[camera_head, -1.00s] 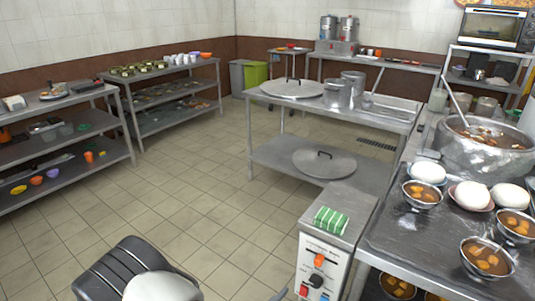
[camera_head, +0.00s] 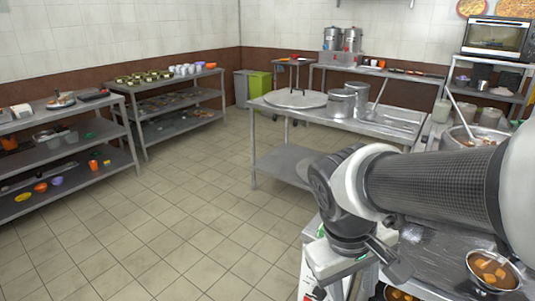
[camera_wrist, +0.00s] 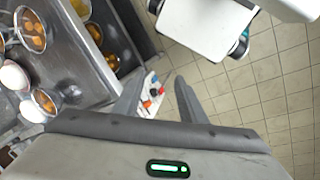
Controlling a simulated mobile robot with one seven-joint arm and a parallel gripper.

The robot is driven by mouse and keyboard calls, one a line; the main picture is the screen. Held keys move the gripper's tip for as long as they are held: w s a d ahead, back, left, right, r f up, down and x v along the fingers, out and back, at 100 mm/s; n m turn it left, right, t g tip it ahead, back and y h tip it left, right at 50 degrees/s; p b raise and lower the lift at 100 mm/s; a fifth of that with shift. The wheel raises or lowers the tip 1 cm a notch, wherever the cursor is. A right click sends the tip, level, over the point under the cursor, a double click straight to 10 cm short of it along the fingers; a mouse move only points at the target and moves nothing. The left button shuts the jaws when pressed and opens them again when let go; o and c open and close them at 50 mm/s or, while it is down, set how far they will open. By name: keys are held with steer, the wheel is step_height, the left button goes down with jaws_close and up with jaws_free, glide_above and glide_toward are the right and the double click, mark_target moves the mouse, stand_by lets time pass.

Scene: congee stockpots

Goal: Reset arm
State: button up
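My arm reaches in from the right of the head view, and my gripper (camera_head: 368,272) hangs over the counter's left end, pointing down. In the wrist view my gripper (camera_wrist: 157,92) has its two fingers apart with nothing seen between them. Beyond the fingers lies the control panel with red and blue knobs (camera_wrist: 152,95), at a distance. The arm hides much of the counter, the buns and most of the large pot in the head view.
Bowls of brown soup (camera_wrist: 42,102) and white buns (camera_wrist: 14,77) stand on the counter near my gripper. The large steel pot (camera_head: 470,137) is partly visible. A steel table (camera_head: 345,118) with pots stands behind. Tiled floor (camera_head: 170,215) at left is clear.

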step_height(320, 180, up, 29)
steer(key=m+t+y+p, duration=0.2)
steer(key=m+t+p, duration=0.1)
steer(key=p, duration=1.8)
steer(key=shift+s+a+r+t+y+p, duration=0.2)
steer(key=shift+s+a+t+y+p, duration=0.15)
steer(key=shift+t, duration=0.45)
